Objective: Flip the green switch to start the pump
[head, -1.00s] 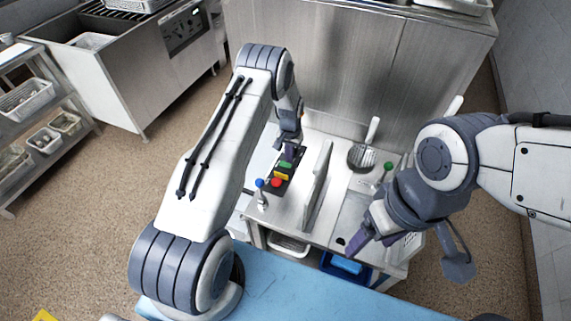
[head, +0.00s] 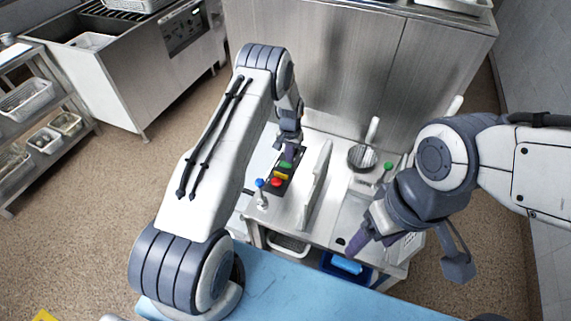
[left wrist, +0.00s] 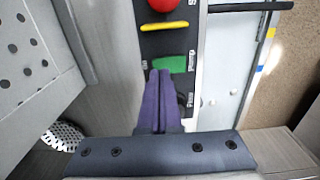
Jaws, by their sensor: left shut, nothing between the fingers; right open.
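The switch box (head: 271,186) sits on the metal counter, with a red button (head: 277,182), a yellow bar (head: 281,175) and the green switch (head: 286,165) in a row. In the left wrist view the green switch (left wrist: 171,64) lies just beyond the fingertips, between labels. My left gripper (head: 289,155) is shut and empty. In the left wrist view its purple fingers (left wrist: 160,75) point at the green switch's near edge; I cannot tell if they touch it. My right gripper (head: 358,240) is open and empty over the counter's front right.
An upright metal divider (head: 316,187) stands right of the switch box. A blue-handled tap (head: 261,196) is in front of it. A ladle (head: 365,152) and a green-topped tap (head: 388,166) are further right. A blue bin (head: 347,266) sits below the counter.

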